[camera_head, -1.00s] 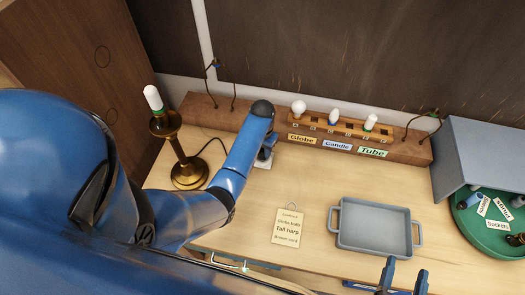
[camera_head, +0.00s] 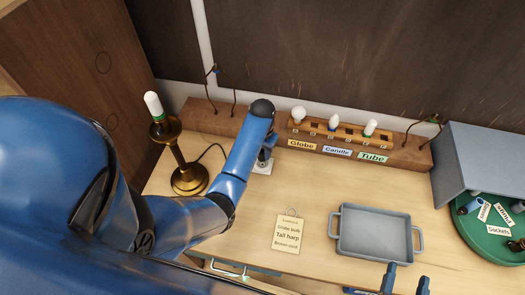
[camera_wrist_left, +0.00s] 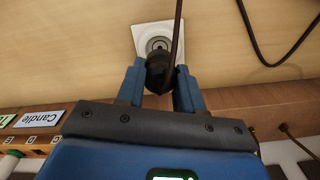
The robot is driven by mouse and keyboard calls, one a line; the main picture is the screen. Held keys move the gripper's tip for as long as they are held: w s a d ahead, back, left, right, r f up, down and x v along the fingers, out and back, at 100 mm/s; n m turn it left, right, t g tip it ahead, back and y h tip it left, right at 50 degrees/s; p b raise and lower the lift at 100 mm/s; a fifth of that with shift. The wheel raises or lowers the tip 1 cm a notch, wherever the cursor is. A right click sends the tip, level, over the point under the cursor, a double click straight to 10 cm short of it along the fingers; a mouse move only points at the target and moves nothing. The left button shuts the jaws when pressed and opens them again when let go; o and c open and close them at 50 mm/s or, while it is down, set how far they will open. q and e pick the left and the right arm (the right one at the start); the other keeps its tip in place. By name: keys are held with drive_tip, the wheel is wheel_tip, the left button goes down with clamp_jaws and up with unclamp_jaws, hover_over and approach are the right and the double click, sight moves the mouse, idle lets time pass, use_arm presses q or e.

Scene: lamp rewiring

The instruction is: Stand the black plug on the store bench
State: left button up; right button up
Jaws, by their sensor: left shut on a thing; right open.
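The black plug (camera_wrist_left: 158,74) is between the fingers of my left gripper (camera_wrist_left: 160,88) in the left wrist view. The gripper is shut on it, and a dark cord runs up from the plug across the view. A white square plate with a round grey socket (camera_wrist_left: 151,44) lies on the bench just beyond the plug; I cannot tell whether they touch. In the head view my left gripper (camera_head: 266,154) is just above this white plate (camera_head: 262,168), and the plug is hard to make out. My right gripper (camera_head: 403,279) is open and empty at the bottom edge.
A brass lamp (camera_head: 188,178) with a white bulb stands left of my left forearm. A bulb rack (camera_head: 340,133) lines the back ledge. A label card (camera_head: 288,234), grey tray (camera_head: 375,238) and green round tray (camera_head: 485,242) are to the right. Bare bench lies between plate and tray.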

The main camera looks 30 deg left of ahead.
use_arm(q)
drive_tip(key=shift+s+d, duration=0.35)
drive_tip(key=shift+s, duration=2.35)
drive_tip(key=shift+s+d, duration=0.35)
drive_tip(key=shift+s, duration=2.3)
drive_tip(key=shift+s+d, duration=0.35)
drive_tip(key=shift+s, duration=2.35)
drive_tip(key=shift+f, duration=0.15)
drive_tip(key=shift+f+b, duration=1.05)
drive_tip(key=shift+f, duration=1.15)
drive_tip(key=shift+f, duration=0.4)
drive_tip(key=o, duration=1.1)
